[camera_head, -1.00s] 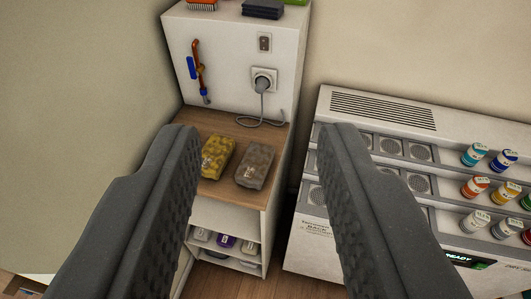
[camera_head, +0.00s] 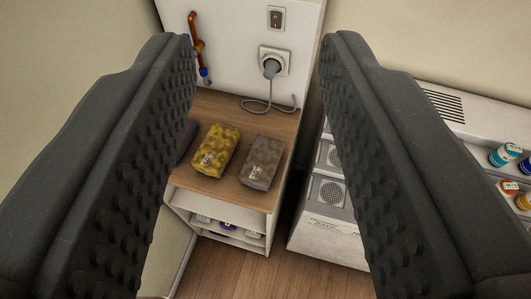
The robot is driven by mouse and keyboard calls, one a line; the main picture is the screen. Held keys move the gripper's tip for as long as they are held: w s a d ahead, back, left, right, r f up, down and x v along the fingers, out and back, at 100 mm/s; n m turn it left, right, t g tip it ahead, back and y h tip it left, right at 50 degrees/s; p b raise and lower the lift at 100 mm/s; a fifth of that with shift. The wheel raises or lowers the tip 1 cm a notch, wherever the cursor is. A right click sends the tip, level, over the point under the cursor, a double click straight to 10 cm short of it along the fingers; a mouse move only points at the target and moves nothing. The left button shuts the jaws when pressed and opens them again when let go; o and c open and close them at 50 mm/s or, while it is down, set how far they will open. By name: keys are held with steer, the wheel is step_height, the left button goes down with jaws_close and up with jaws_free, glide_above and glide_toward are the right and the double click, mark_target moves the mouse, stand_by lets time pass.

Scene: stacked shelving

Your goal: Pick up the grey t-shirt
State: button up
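The grey t-shirt (camera_head: 262,165) appears as a folded, mottled grey bundle with a small pale label, lying flat on the wooden shelf top. A similar yellow bundle (camera_head: 215,152) lies just to its left. A dark bundle (camera_head: 185,142) is mostly hidden behind my left finger. My gripper (camera_head: 262,50) is wide open and empty. Its two dark, studded fingers frame the grey and yellow bundles, and the gripper is apart from them.
The white shelf unit's back panel holds a plug with a grey cord (camera_head: 268,104) and a copper pipe (camera_head: 195,40). Lower shelves (camera_head: 232,240) hold small items. A white rack (camera_head: 330,238) with jars stands at the right. Wooden floor shows below.

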steer(key=shift+a, duration=0.15)
steer(key=o, duration=0.4)
steer(key=shift+c, duration=0.2)
steer(key=o, duration=1)
steer(key=f, duration=0.1)
steer(key=w+a+f, duration=0.1)
steer(key=w+f, duration=0.1)
steer(key=shift+a, duration=0.25)
steer(key=shift+o, duration=0.2)
steer(key=w+a+f+g+b, duration=0.1)
steer(key=w+f, duration=0.3)
steer(key=f, duration=0.4)
steer(key=w+a+f+m+g, duration=0.1)
steer(key=w+a+f, duration=0.2)
steer(key=w+f, duration=0.2)
step_height(320, 180, down, 4)
steer(key=shift+a+r+b, duration=0.1)
steer(key=shift+a+b, duration=0.2)
steer(key=shift+b, duration=0.05)
steer(key=m+g+h+b, duration=0.2)
steer(key=h, duration=0.2)
glide_toward(262, 159)
steer(key=shift+b+x, duration=0.3)
steer(key=shift+x, duration=5.05)
